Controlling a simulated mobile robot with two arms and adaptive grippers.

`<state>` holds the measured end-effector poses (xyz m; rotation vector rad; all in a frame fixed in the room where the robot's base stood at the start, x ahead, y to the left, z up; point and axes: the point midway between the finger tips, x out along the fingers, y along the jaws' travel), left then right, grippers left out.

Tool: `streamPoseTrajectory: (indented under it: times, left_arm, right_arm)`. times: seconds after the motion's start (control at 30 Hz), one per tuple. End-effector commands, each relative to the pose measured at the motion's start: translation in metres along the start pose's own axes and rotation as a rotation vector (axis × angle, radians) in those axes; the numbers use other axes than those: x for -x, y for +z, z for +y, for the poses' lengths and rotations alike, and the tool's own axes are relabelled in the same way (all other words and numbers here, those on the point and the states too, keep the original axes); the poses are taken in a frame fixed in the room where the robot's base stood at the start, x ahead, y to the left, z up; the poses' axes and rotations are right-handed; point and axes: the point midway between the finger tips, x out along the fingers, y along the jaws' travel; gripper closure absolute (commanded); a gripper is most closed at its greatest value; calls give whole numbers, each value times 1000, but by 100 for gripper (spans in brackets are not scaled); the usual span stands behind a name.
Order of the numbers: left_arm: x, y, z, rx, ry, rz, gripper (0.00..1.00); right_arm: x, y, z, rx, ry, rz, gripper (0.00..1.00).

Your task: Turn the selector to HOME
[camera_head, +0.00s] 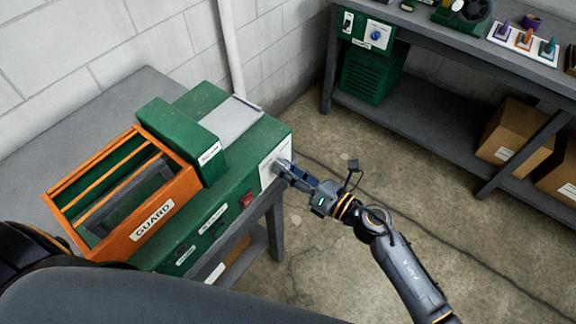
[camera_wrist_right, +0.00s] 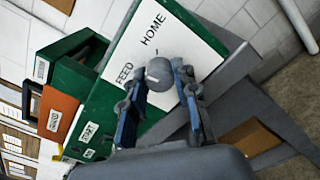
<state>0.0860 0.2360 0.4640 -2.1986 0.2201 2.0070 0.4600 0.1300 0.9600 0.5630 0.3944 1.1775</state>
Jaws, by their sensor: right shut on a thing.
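The selector (camera_wrist_right: 159,72) is a grey round knob on a white plate (camera_wrist_right: 185,45) printed HOME and FEED. The plate (camera_head: 276,163) is on the end face of a green machine (camera_head: 240,172). In the right wrist view, HOME is above the knob and FEED is to its left. My right gripper (camera_wrist_right: 157,85) is shut on the knob, one blue-grey finger on each side. In the head view, my right gripper (camera_head: 284,168) reaches the plate from the right; its fingers hide most of the knob. I cannot tell which label the knob points at. My left gripper is out of view.
An orange GUARD frame (camera_head: 158,222) stands on the machine's left side. A red switch (camera_head: 247,199) is on its front. The machine rests on a grey bench (camera_head: 80,135). A second bench (camera_head: 440,50) stands at the back right, with cartons (camera_head: 513,133) below. Floor between is clear.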

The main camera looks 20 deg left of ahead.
Motion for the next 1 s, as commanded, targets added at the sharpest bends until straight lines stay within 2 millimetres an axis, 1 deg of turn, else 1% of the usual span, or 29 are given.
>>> streamPoseTrajectory:
  times: [0.03, 0.6, 0.8, 1.0]
  left_arm:
    - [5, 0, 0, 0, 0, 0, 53]
    - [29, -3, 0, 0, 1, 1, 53]
    - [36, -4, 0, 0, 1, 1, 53]
    - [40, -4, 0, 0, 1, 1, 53]
  right_arm:
    - [0, 1, 1, -43, -1, 2, 100]
    - [0, 1, 0, -579, -3, 1, 100]
    - [0, 1, 0, -735, -3, 1, 100]
    - [0, 0, 0, -850, -3, 0, 100]
